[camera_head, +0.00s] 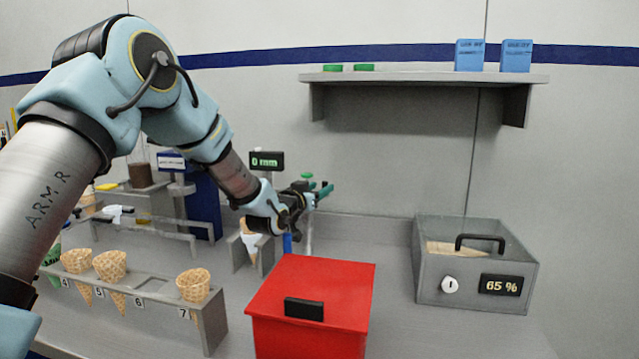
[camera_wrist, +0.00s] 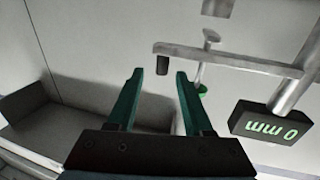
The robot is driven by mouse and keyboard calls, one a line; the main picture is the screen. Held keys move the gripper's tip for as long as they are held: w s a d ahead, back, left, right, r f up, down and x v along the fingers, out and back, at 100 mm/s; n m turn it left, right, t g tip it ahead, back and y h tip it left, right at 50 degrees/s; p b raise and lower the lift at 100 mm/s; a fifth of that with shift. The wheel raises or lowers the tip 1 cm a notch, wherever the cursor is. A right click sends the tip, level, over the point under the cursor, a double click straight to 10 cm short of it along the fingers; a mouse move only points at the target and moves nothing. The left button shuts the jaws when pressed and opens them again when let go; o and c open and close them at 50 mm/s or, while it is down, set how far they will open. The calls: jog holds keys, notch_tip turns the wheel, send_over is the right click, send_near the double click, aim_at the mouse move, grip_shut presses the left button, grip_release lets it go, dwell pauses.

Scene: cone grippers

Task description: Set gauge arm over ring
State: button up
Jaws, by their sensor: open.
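My gripper (camera_head: 318,190) has green fingers and is beside the gauge's post, behind the red box. In the wrist view my gripper (camera_wrist: 159,76) is open, with nothing between its fingers. The gauge arm (camera_wrist: 235,60) is a thin grey bar with a black stub hanging at its end. The stub appears just beyond the gap between my fingertips; I cannot tell how far. The gauge display (camera_wrist: 270,122) reads 0 mm, upside down here; the head view also shows this display (camera_head: 266,160). I cannot make out the ring for certain; my arm hides part of that area.
A wrapped cone (camera_head: 250,240) stands in a small grey bracket below my wrist. A red box (camera_head: 312,300) stands in front, a grey bin (camera_head: 428,265) at right. A cone rack (camera_head: 212,325) is at left. A shelf (camera_head: 420,76) is on the wall.

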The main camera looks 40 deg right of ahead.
jog(key=shift+w+d+r, duration=0.1)
jog(key=shift+w+d, duration=0.1)
jog(key=shift+d, duration=0.1)
jog(key=p+x, duration=0.2)
jog(key=x, duration=0.4)
jog(key=shift+w+d+p, duration=0.15)
jog(key=shift+d+p, duration=0.2)
jog(key=shift+p, duration=0.05)
jog(key=shift+c, duration=0.3)
grip_shut()
dwell(0.6)
